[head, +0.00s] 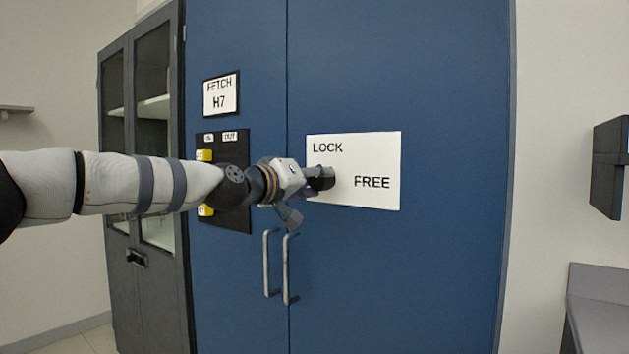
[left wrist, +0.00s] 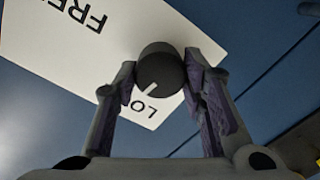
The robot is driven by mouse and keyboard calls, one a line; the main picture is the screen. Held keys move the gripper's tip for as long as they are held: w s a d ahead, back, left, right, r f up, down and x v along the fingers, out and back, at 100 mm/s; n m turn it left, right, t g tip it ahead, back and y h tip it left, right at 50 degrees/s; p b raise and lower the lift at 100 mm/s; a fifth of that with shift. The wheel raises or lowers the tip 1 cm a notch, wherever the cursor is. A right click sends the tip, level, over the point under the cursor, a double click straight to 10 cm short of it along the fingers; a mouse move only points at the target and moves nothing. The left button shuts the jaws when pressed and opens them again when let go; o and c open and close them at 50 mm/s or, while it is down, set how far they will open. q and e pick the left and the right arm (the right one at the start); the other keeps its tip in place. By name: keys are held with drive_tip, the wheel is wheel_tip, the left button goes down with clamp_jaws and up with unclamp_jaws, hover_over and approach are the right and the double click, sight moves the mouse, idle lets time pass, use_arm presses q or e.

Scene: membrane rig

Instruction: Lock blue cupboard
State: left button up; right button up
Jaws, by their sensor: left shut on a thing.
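The blue cupboard (head: 420,270) fills the middle of the head view, its two doors closed. A white plate (head: 380,150) on its right door reads LOCK at upper left and FREE at lower right. A round black knob (head: 325,182) sits on the plate, partly hidden by my left gripper (head: 318,178). In the left wrist view the knob (left wrist: 158,68) lies between the two purple-padded fingers, which are shut on it. Its white pointer line (left wrist: 150,88) points towards the LOCK lettering, whose end is hidden by a finger. My right gripper is not in view.
Two metal door handles (head: 290,268) stand out below my left gripper. A black panel (head: 238,210) with yellow tags and a FETCH H7 sign (head: 221,95) are on the left door. A grey glass-fronted cabinet (head: 150,250) stands at left, a grey counter (head: 600,310) at right.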

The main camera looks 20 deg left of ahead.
use_arm(q)
drive_tip(key=shift+f+n, duration=0.15)
drive_tip(key=shift+n, duration=0.75)
drive_tip(key=o, duration=1.2)
drive_tip(key=shift+d, duration=0.1)
drive_tip(key=shift+c, duration=0.2)
drive_tip(key=shift+s, duration=0.15)
drive_tip(key=v, duration=1.1)
drive_tip(key=shift+s+a, duration=0.25)
